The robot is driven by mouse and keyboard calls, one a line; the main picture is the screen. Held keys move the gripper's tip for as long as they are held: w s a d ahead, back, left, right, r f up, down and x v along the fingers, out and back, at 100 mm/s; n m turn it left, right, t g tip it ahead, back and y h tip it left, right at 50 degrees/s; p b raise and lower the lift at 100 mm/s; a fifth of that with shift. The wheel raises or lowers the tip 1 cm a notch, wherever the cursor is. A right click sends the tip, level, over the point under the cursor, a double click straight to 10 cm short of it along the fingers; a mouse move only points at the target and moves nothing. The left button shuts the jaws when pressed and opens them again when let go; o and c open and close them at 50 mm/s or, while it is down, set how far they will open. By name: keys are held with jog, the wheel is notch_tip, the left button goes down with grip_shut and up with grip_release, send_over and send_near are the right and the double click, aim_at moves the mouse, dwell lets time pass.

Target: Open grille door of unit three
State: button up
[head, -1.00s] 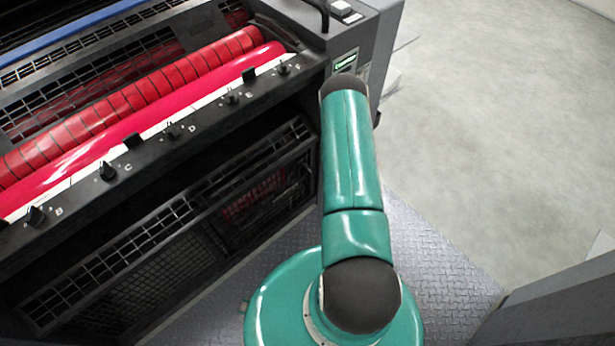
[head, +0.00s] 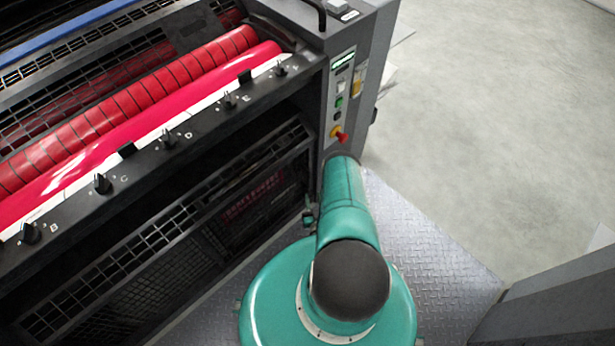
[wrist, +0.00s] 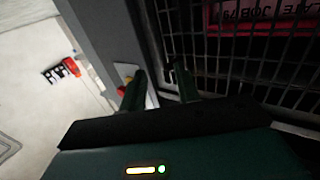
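The ink unit has a dark grille door (head: 175,232) below its black rail of knobs, and it looks shut. In the wrist view the grille (wrist: 225,62) fills the right side, with a red lettered panel behind it. My gripper (wrist: 160,84) is at the door's edge next to the grey side frame, its two green fingers apart with nothing seen gripped between them. A small dark piece, perhaps a latch or handle, shows by the right fingertip; I cannot tell if they touch. In the head view my forearm hides most of the gripper.
Red rollers (head: 130,105) lie above the knob rail (head: 135,160). A control panel with buttons and a red-yellow switch (head: 339,135) is on the grey side column. The tread-plate floor (head: 430,255) is clear to the right. A grey unit (head: 560,305) stands at lower right.

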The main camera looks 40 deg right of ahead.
aim_at(309, 179)
jog(key=x, duration=1)
jog(key=shift+w+d, duration=0.1)
jog(key=shift+c, duration=0.2)
grip_shut()
